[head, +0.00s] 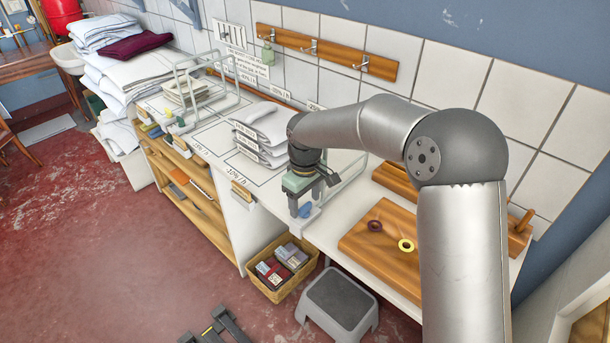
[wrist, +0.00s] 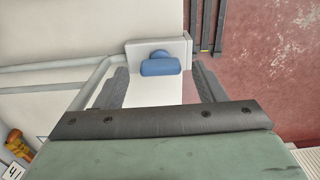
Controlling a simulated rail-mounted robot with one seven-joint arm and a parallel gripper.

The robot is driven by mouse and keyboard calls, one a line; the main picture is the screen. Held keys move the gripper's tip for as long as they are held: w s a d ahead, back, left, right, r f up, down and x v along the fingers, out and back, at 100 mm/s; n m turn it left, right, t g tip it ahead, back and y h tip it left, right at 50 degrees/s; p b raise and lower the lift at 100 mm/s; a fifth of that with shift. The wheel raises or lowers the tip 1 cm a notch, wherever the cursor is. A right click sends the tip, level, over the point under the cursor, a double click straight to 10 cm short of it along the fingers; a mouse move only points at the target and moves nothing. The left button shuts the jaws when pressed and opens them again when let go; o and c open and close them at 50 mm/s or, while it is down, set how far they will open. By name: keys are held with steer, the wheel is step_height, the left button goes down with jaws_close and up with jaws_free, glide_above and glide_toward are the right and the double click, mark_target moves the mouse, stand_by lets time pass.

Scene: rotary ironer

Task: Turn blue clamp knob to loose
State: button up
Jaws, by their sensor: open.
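The blue clamp knob (wrist: 160,67) has a rounded bar-shaped grip with a round part behind it. It sits against a pale grey clamp plate (wrist: 137,50) at the edge of the white work surface. In the head view the knob (head: 306,211) shows as a small blue patch by the table's front edge, partly hidden by my gripper. My gripper (head: 297,204) points down at this edge. In the wrist view my gripper (wrist: 160,76) is open, with one dark finger on each side of the knob and visible gaps. Contact with the knob is not visible.
A light metal tube frame (wrist: 85,82) runs close to the left finger. Folded white linen (head: 262,125) lies left of my arm. A wooden board (head: 375,250) with two rings lies to the right. A basket (head: 282,268) and a grey step stool (head: 338,300) stand below.

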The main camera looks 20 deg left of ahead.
mark_target(305, 205)
step_height(305, 205, up, 16)
steer(key=b, duration=0.1)
steer(key=shift+r, duration=0.15)
stand_by(0.3)
steer(key=s+d+f+m, duration=0.1)
steer(key=s+d+m, duration=0.3)
steer(key=d, duration=0.6)
steer(key=s+d+f+m, duration=0.25)
steer(key=s+d, duration=0.45)
steer(key=d, duration=0.4)
steer(key=s+d+f+m, duration=0.3)
steer(key=s+d, duration=0.2)
steer(key=s, duration=0.2)
steer(key=s+d+f+m, duration=0.3)
steer(key=s+d+f, duration=0.1)
steer(key=s, duration=0.3)
steer(key=shift+s+d+t, duration=0.3)
steer(key=shift+s+d, duration=0.1)
steer(key=shift+d, duration=0.1)
